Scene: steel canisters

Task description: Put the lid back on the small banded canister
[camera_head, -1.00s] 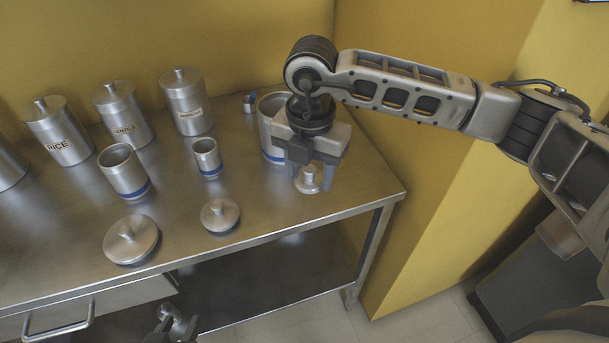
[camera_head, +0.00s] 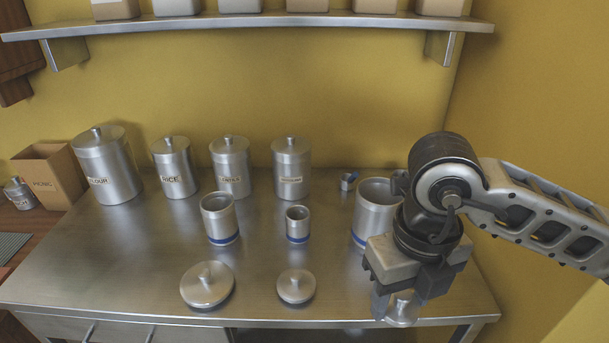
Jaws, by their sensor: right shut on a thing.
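The small banded canister (camera_head: 297,226) stands open and upright on the steel table, with a blue band near its base. My right gripper (camera_head: 404,296) is at the table's front right, shut on a small steel lid (camera_head: 402,314). The fingers hide most of the lid's knob, and I cannot tell whether the lid touches the table. It is to the right of and nearer than the small canister. Two other knobbed lids lie on the table: a large one (camera_head: 207,288) at front left and a medium one (camera_head: 296,288) in front of the small canister. My left gripper is out of view.
A medium banded canister (camera_head: 220,220) stands left of the small one; a large one (camera_head: 374,212) stands right, partly behind my arm. A tiny blue-marked cup (camera_head: 348,181) sits behind. Closed labelled canisters (camera_head: 291,166) line the back, below a wall shelf (camera_head: 250,27).

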